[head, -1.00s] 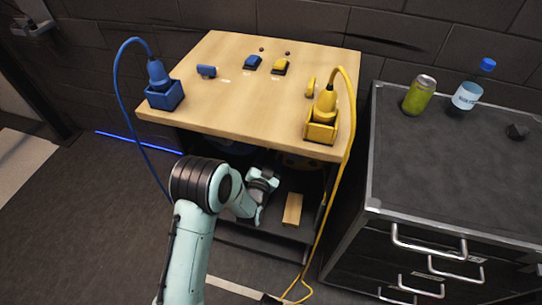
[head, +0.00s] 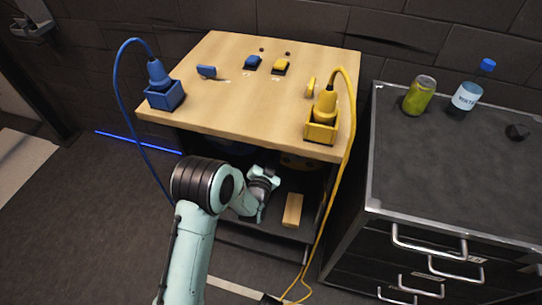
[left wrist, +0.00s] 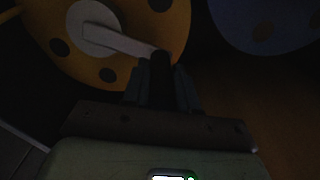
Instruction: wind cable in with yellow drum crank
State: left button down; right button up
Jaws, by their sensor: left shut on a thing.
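The yellow drum (left wrist: 125,70) fills the upper left of the left wrist view, with dark holes and a pale hub. Its pale crank arm (left wrist: 122,42) runs from the hub to a dark handle (left wrist: 160,60). My left gripper (left wrist: 162,80) is shut on that handle. In the head view my left gripper is under the table, its fingertips hidden, and only part of the yellow drum (head: 300,162) shows below the tabletop. The yellow cable (head: 335,190) runs from a yellow plug (head: 323,108) down to the floor. My right gripper is not in view.
The blue drum (left wrist: 265,22) is at the upper right of the left wrist view. The wooden table (head: 240,105) overhangs my left arm. A wooden block (head: 292,210) lies on the lower shelf. A dark drawer cabinet (head: 440,170) stands at the right.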

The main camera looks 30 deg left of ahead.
pick_arm(q)
jog(key=w+d+r+m+p, duration=0.2)
jog(key=d+m+p, duration=0.1)
jog(key=d+m, duration=0.9)
jog(key=shift+w+m, duration=0.35)
jog(key=shift+m, duration=1.15)
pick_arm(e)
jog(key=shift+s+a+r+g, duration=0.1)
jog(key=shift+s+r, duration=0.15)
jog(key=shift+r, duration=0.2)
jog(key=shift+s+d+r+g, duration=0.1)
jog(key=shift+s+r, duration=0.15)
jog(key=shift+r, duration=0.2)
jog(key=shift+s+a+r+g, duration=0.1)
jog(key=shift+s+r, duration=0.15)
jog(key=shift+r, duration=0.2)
pick_arm(q)
jog(key=c, duration=0.9)
grip_release()
jog(key=shift+c, duration=0.2)
jog(key=shift+o, duration=0.3)
jog(key=shift+a, duration=0.15)
jog(key=shift+s+a, duration=0.1)
